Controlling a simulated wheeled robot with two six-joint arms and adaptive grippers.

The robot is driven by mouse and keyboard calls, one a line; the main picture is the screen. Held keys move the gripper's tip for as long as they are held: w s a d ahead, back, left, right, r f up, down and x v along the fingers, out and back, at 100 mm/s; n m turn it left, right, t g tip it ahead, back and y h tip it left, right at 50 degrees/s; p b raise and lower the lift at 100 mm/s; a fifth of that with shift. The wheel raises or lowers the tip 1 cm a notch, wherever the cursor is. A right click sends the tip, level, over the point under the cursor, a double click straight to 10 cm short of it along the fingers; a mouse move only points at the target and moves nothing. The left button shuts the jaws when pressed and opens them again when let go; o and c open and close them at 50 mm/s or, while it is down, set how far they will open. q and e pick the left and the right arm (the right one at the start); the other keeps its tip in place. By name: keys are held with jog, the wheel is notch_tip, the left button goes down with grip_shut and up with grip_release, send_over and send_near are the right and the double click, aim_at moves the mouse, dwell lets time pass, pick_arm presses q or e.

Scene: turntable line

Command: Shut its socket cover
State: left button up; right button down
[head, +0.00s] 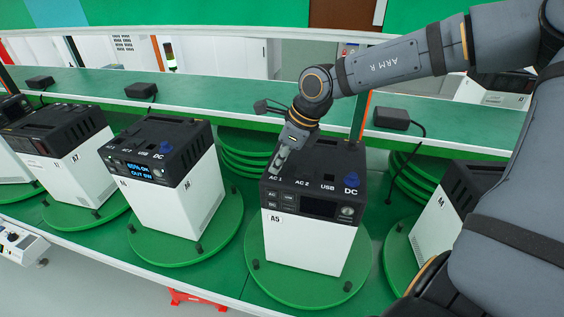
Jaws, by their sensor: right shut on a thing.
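A power unit labelled A5 (303,240), white with a black top, stands upright on a round green turntable (290,297). Its top carries the labels AC 1, AC 2, USB and DC, with a blue cap (351,180) by DC. Its display is dark. My right gripper (279,168) points down at the back left of this top, by the AC 1 label. It is shut on a small part there, apparently the socket cover, which the fingers mostly hide. I cannot tell the cover's angle. My left gripper is out of view.
A lit unit (163,185) stands on a turntable to the left, with more units beyond it. Another unit (437,225) is at the right, partly behind my arm. Black adapters (391,118) with cables lie on the green shelf (200,92) behind.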

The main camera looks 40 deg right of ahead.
jog(key=c, duration=1.5)
grip_release()
jog(key=shift+s+a, duration=0.1)
jog(key=shift+a, duration=0.15)
jog(key=shift+d+r, duration=0.1)
jog(key=shift+d+r, duration=0.1)
jog(key=shift+r, duration=0.2)
notch_tip(320, 180, up, 9)
jog(key=shift+r, duration=0.15)
jog(key=shift+r, duration=0.1)
